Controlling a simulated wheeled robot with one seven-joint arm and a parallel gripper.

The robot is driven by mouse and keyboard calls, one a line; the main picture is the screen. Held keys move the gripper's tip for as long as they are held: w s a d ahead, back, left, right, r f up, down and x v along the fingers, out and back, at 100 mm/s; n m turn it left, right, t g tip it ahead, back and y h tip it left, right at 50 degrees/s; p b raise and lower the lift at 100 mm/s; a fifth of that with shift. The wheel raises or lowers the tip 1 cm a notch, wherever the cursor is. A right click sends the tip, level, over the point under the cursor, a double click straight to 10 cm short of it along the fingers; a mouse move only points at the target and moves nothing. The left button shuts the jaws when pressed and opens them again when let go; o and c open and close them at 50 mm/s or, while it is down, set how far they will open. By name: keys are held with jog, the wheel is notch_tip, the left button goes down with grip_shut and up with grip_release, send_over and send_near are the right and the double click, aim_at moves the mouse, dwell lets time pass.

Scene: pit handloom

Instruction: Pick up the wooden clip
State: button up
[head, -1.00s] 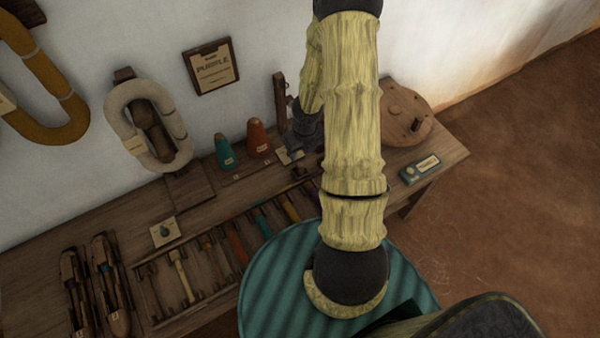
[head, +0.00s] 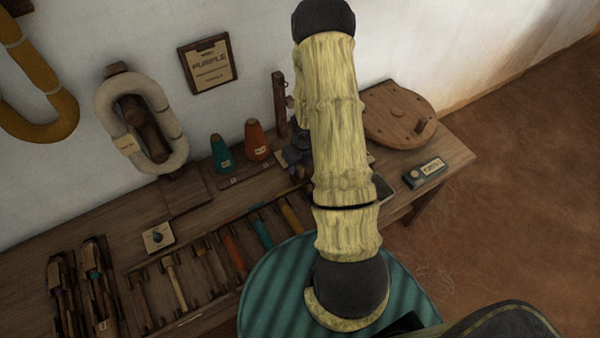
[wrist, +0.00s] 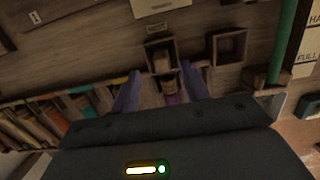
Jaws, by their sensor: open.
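My gripper (wrist: 161,72) is open in the wrist view, its two bluish fingers spread apart. Between and just beyond the fingertips is a small brown wooden holder with a lighter wooden piece (wrist: 162,60) in it, which may be the wooden clip; the picture is too small and dark to be sure. A purplish part shows lower down between the fingers. I cannot tell whether the fingers touch anything. In the head view my arm hides most of the gripper and the spot below it.
An empty square wooden box (wrist: 229,47) sits right of the fingers, near a green upright (wrist: 285,40). A teal striped round top (head: 262,300) stands in front.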

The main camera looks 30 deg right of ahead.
aim_at(300, 167)
jog(key=f, duration=0.2)
jog(key=f+b, duration=0.1)
jog(key=f, duration=0.1)
jog(key=shift+w+d, duration=0.1)
jog(key=shift+w, duration=0.3)
grip_shut()
